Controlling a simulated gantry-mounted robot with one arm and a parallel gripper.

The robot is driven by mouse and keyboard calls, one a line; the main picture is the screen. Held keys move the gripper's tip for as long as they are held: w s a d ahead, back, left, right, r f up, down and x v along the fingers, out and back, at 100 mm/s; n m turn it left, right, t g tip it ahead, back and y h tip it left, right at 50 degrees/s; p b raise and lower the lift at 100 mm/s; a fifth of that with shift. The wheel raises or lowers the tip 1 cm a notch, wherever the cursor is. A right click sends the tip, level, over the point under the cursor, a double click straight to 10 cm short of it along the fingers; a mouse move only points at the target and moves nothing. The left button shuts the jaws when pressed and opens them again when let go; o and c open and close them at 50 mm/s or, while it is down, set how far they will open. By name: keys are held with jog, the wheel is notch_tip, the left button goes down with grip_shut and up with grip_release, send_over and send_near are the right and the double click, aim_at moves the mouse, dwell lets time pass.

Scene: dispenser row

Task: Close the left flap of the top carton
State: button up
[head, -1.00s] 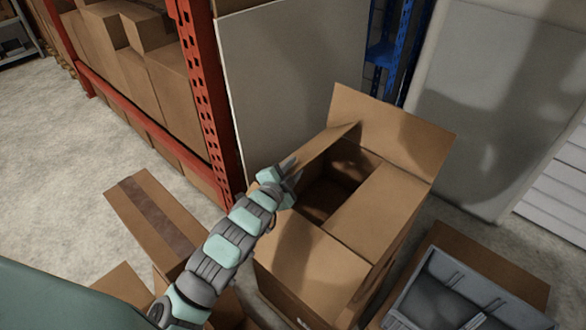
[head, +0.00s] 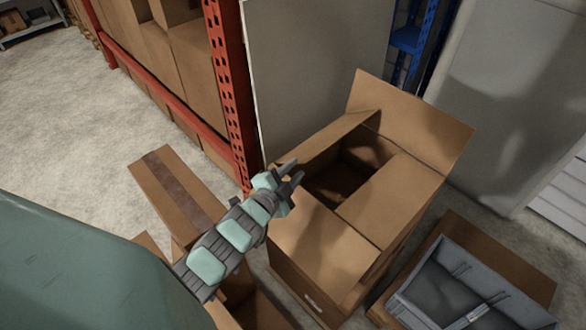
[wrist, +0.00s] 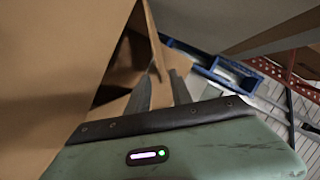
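The top carton (head: 318,305) stands right of centre in the head view, with its dark opening (head: 345,178) showing. Its left flap (head: 323,146) shows as a narrow strip along the left side; its exact angle is hard to tell. The back flap (head: 412,122) stands up and leans outward. The right flap (head: 392,202) and front flap (head: 322,243) lie folded inward. My gripper (head: 296,168) is open and empty at the carton's front-left corner, beside the left flap's near end. In the wrist view its fingers (wrist: 160,88) are apart near brown cardboard; contact cannot be told.
A red rack post (head: 230,90) and a grey panel (head: 310,70) stand close behind the carton's left side. A grey tray (head: 470,290) on another box is at lower right. Bare floor (head: 70,130) lies further left.

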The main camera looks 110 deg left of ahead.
aim_at(329, 141)
jog(key=shift+d, duration=0.1)
